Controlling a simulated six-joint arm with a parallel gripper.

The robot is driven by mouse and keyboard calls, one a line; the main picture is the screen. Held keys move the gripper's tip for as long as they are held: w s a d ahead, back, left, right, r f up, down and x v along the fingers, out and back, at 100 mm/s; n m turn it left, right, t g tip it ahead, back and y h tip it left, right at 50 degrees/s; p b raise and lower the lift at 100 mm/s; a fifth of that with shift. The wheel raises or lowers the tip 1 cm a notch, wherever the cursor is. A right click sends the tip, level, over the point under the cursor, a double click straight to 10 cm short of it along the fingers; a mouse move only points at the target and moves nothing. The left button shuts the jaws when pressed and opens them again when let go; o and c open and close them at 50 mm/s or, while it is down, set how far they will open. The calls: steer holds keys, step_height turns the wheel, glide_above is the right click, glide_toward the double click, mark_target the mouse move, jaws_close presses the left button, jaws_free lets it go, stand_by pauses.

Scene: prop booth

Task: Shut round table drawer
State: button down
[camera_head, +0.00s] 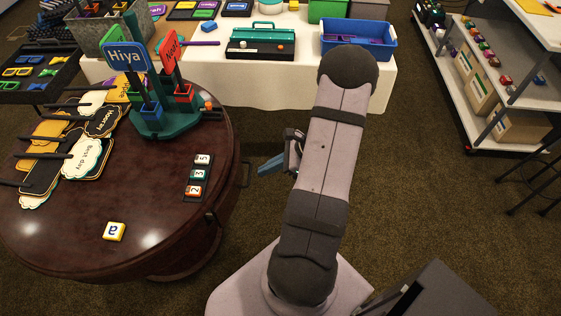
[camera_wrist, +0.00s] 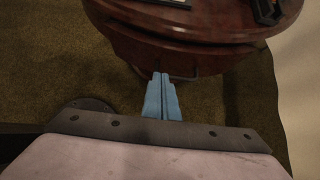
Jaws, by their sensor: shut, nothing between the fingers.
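The round table (camera_head: 150,225) is dark red-brown polished wood and fills the left of the head view. Its curved rim and side (camera_wrist: 215,60) also show at the top of the wrist view. A thin dark drawer handle (camera_head: 246,172) stands out from the table's right side. The handle (camera_wrist: 188,78) also shows just beyond my fingertips in the wrist view. How far the drawer stands out is not clear. My gripper (camera_head: 262,171) has blue fingers, shut and empty, pointing at the handle side. In the wrist view its fingertips (camera_wrist: 160,77) overlap the handle; I cannot tell whether they touch.
On the table are a green sign stand (camera_head: 165,120), several tags (camera_head: 86,157), a number strip (camera_head: 198,176) and a yellow letter tile (camera_head: 114,231). A white-clothed table (camera_head: 290,90) stands behind, a shelf unit (camera_head: 505,85) at right. Carpet between is clear.

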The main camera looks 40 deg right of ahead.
steer(key=shift+v, duration=2.8)
steer(key=s+d+f+m+t+h+b, duration=0.1)
steer(key=s+d+f+b, duration=0.1)
steer(key=f+b, duration=0.8)
steer(key=s+d+f+m+b, duration=0.1)
steer(key=s+d+f+b, duration=0.15)
steer(key=f+b, duration=0.75)
steer(key=n+t+y+b, duration=0.2)
steer(key=t+y+b, duration=0.3)
steer(key=y+b, duration=0.15)
glide_toward(235, 183)
steer(key=shift+y, duration=0.45)
steer(key=x, duration=0.3)
steer(key=b+x, duration=0.1)
steer(key=x, duration=0.1)
steer(key=shift+w+a+f, duration=0.2)
steer(key=shift+a, duration=0.1)
steer(key=shift+w+a, duration=0.25)
steer(key=shift+w, duration=0.05)
steer(key=shift+p+x, duration=0.65)
steer(key=shift+x, duration=1.55)
steer(key=shift+d+r, duration=0.1)
steer(key=shift+r, duration=0.1)
